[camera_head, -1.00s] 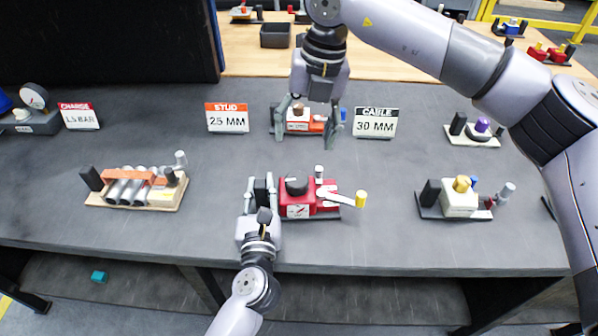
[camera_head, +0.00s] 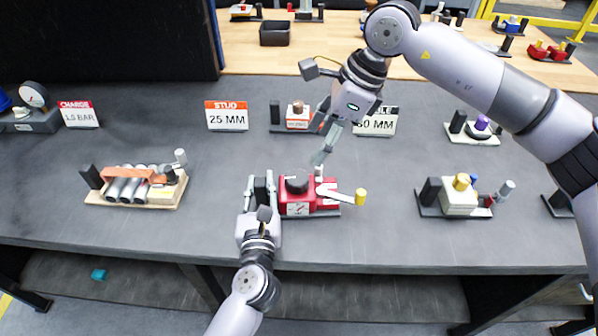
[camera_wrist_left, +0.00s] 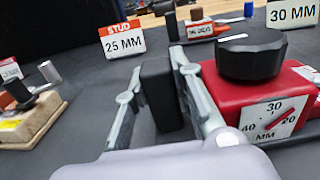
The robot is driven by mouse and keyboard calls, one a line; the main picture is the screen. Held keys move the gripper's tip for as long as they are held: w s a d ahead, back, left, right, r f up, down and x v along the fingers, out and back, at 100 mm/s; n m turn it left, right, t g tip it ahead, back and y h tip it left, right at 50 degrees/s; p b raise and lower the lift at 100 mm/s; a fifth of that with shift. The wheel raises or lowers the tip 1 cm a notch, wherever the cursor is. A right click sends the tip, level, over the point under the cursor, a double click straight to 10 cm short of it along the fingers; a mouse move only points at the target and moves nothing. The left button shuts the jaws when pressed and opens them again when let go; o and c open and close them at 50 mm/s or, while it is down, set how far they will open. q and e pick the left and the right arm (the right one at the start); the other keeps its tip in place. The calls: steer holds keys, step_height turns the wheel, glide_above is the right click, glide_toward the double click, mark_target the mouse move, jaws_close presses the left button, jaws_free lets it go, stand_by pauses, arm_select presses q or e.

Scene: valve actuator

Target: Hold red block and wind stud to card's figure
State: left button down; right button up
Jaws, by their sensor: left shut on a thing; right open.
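The red block (camera_head: 296,197) sits on a dark base on the grey table, with a black knob (camera_head: 297,183) on top and a lever with a yellow tip (camera_head: 360,197) at right. Its dial (camera_wrist_left: 273,117) shows 20, 30, 40 MM; the red needle slants toward the 20 side. My left gripper (camera_head: 260,184) is shut on the upright black block (camera_wrist_left: 160,94) at the left end of this base. My right gripper (camera_head: 321,157) is open, tilted, just above a small pale post (camera_head: 319,173) right of the knob. The STUD card (camera_head: 227,117) reads 25 MM.
The CABLE card (camera_head: 376,122) stands behind my right gripper, partly hidden. An orange-and-white device (camera_head: 298,116) stands at the back. A device with pipes (camera_head: 130,186) is at left, a cream one (camera_head: 459,196) at right.

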mark_target(297, 178)
steer(key=x, duration=1)
steer(key=shift+f, duration=0.3)
steer(key=shift+c, duration=0.2)
steer(key=c, duration=1.1)
